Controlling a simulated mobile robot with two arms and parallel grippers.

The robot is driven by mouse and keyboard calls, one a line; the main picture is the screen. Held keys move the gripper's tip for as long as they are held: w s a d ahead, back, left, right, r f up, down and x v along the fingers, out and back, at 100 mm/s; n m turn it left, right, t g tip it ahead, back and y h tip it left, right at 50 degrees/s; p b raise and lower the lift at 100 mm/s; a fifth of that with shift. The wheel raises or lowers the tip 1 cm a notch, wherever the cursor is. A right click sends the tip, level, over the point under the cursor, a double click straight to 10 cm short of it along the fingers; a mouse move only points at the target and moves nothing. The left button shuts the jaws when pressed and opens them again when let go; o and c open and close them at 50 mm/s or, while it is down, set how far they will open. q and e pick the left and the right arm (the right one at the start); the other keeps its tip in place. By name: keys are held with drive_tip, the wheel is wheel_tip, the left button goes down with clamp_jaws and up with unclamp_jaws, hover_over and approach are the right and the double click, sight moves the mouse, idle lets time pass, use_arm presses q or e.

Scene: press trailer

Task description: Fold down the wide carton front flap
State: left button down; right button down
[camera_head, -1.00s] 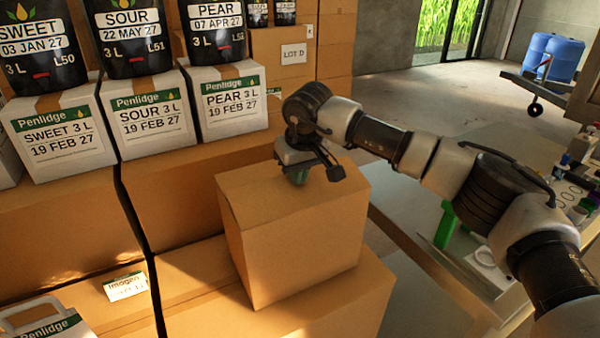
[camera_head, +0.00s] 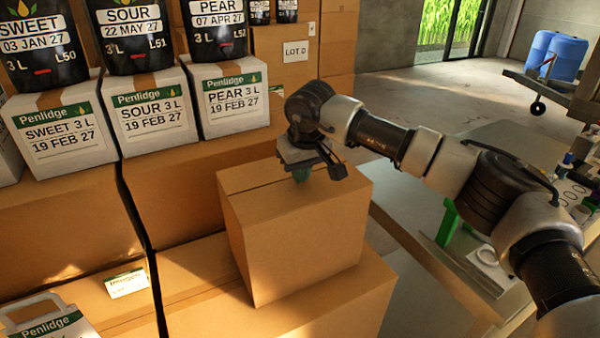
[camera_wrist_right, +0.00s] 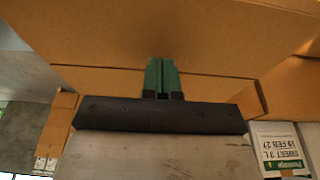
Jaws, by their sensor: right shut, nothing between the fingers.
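The wide brown carton (camera_head: 290,245) stands on a larger brown box in the middle of the head view. Its top lies about flat, with a dark seam across it; the front flap (camera_head: 295,203) appears level on the near side of that seam. My right gripper (camera_head: 302,175) is over the back part of the carton top, fingers pointing down. In the right wrist view its green fingers (camera_wrist_right: 163,76) are together and empty, against the brown cardboard (camera_wrist_right: 200,35) near a seam. I cannot tell whether they touch it. My left gripper is not in view.
White Penlidge boxes (camera_head: 235,100) with black pouches on top stand behind left on brown boxes. A bench (camera_head: 455,270) with a green object (camera_head: 448,225) is at the right, beneath my right arm. Open floor (camera_head: 440,95) lies behind.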

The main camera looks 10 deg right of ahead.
drive_tip(key=w+a+p+v, duration=0.1)
drive_tip(key=w+p+v, duration=0.2)
drive_tip(key=p+v, duration=0.5)
drive_tip(key=v, duration=0.6)
drive_tip(key=shift+w+r, duration=0.1)
